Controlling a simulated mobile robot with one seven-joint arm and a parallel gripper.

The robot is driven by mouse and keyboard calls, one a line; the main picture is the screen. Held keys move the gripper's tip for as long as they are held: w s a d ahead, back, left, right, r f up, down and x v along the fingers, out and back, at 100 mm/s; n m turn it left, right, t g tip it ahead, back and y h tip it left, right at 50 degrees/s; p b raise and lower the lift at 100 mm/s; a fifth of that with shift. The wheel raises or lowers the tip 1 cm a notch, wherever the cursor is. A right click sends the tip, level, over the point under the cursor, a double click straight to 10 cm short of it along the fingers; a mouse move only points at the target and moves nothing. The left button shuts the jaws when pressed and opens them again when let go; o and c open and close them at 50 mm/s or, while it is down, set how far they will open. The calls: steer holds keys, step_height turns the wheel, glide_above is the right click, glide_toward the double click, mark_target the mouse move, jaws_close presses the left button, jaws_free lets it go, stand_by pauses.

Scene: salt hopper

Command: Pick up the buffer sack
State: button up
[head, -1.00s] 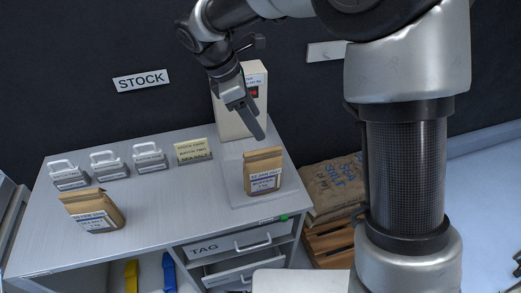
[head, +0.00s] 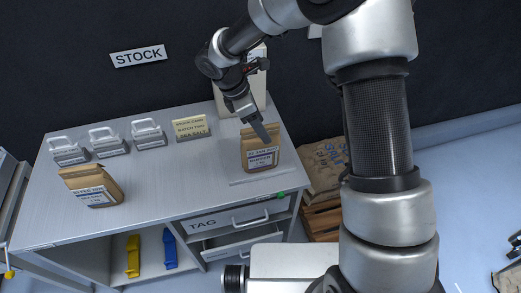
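Two brown paper sacks with white labels stand on the grey counter; the label print is too small to tell surely which is the buffer sack. One sack (head: 92,187) is at the left front of the counter. The other sack (head: 260,157) is at the right, on a pale plate. My gripper (head: 266,138) points down at the right sack, and its dark fingertip overlaps the sack's top in the picture. I cannot tell whether it touches the sack, or how far apart the fingers are. No sack is lifted.
Several grey clipped containers (head: 108,142) and a yellowish stock card (head: 191,127) stand along the counter's back. A pale box (head: 262,90) stands behind the right sack. A drawer below is partly open (head: 243,243). The counter's middle is clear.

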mark_target(261, 148)
steer(key=x, duration=0.5)
steer(key=shift+a+f, duration=0.1)
steer(key=shift+f, duration=0.15)
jaws_close()
steer(key=shift+r, duration=0.15)
